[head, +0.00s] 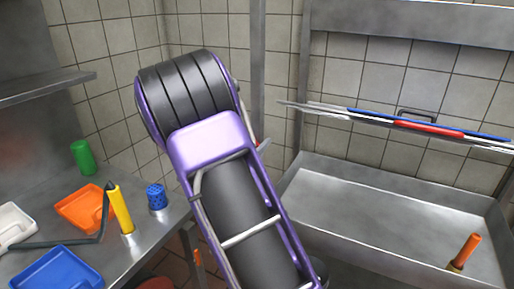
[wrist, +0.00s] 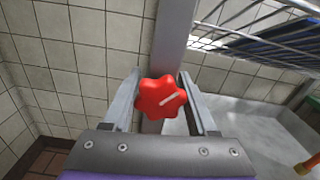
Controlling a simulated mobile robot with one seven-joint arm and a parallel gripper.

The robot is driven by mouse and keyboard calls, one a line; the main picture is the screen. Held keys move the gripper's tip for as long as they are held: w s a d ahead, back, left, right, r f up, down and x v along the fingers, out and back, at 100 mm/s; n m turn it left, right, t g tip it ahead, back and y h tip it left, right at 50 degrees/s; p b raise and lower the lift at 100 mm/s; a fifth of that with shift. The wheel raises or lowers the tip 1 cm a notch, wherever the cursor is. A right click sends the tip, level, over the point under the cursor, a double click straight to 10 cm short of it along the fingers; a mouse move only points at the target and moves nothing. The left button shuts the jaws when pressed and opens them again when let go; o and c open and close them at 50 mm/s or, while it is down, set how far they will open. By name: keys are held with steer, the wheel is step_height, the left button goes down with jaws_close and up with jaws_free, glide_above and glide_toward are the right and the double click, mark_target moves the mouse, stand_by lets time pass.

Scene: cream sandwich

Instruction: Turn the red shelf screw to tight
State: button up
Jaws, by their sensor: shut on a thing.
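The red shelf screw (wrist: 160,97) is a lobed red knob with a white line on its face, set at a metal post (wrist: 172,50) in the wrist view. In the head view, my purple and black arm hides most of the knob and the gripper.
A wire shelf (head: 400,122) with a blue and a red item juts out right of the post, above a metal sink (head: 390,205). A steel counter (head: 150,250) at left holds an orange tray (head: 85,207), a blue tray (head: 55,272), a yellow bottle (head: 121,208) and a blue cup (head: 156,196).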

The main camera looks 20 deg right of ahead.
steer(key=shift+m+b, duration=1.35)
steer(key=shift+m, duration=0.45)
steer(key=o, duration=1.4)
steer(key=shift+a, duration=0.1)
steer(key=p+v, duration=0.1)
steer(key=v, duration=1.6)
steer(key=shift+s+a, duration=0.1)
steer(key=shift+s, duration=0.1)
